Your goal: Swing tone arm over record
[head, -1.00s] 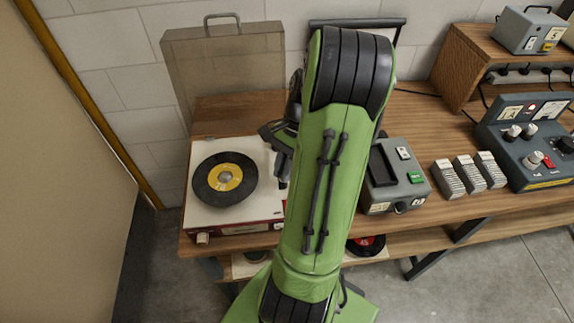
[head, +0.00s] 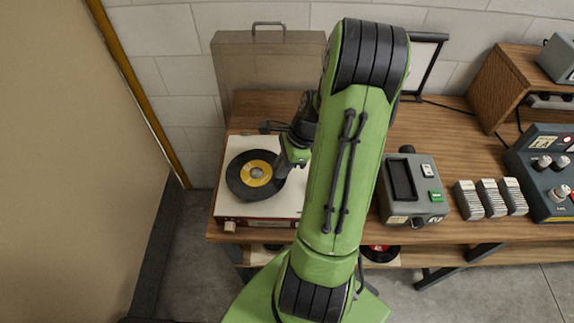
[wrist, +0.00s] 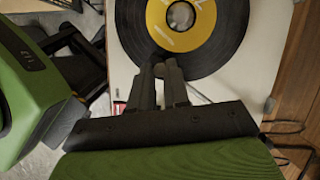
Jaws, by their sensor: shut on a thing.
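The turntable (head: 228,209) is a white-topped box with a reddish front, at the left of the bench in the head view. A black record (head: 240,187) with a yellow label lies on it; the record also shows at the top of the wrist view (wrist: 228,40). My gripper (head: 279,176) is at the record's right edge in the head view. In the wrist view my gripper (wrist: 166,68) has its fingers close together, tips over the record near the yellow label. It is shut on the tone arm, which is mostly hidden by the fingers.
A clear lid with a handle (head: 265,62) stands upright behind the turntable. A grey device with a green button (head: 432,206) and several grey blocks (head: 489,200) stand to the right. A tan panel (head: 75,170) borders the left side.

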